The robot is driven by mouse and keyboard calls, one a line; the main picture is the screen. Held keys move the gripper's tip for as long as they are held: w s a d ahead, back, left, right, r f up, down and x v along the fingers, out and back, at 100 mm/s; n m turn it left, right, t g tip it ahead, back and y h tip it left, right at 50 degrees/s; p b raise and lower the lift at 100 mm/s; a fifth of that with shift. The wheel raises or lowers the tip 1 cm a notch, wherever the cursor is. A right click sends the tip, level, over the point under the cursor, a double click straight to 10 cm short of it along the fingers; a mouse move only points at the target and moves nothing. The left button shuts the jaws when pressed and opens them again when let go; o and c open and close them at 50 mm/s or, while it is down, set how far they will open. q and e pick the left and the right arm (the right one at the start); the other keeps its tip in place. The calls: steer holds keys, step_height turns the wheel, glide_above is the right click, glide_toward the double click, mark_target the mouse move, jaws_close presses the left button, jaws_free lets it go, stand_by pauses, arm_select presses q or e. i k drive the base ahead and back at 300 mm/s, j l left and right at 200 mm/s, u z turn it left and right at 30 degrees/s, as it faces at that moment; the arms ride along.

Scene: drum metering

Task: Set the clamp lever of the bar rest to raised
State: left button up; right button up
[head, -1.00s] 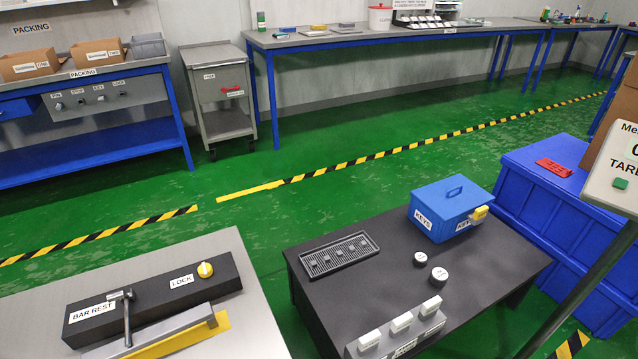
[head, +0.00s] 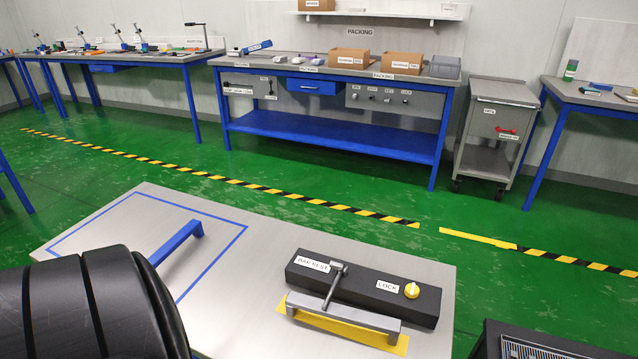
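The bar rest (head: 365,277) is a long black block with a white BAR REST label, on the light grey table in the head view. Its grey clamp lever (head: 334,287) runs from a pivot on the block's top toward the near side, its lower end by a grey bar (head: 345,313). I cannot tell its exact height over the bar. A yellow knob (head: 412,290) sits right of the LOCK label (head: 387,286) on the block. The grey bar stands in front of the block above a yellow strip (head: 330,323). Neither of my grippers is in view.
A large black ribbed cylinder (head: 95,305) fills the lower left corner. A dark table (head: 490,345) with a ribbed tray edges in at lower right. Green floor lies behind.

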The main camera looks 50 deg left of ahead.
mark_target(333, 265)
steer(key=j+u, duration=0.15)
steer(key=u, duration=1.2)
steer(key=j, duration=0.35)
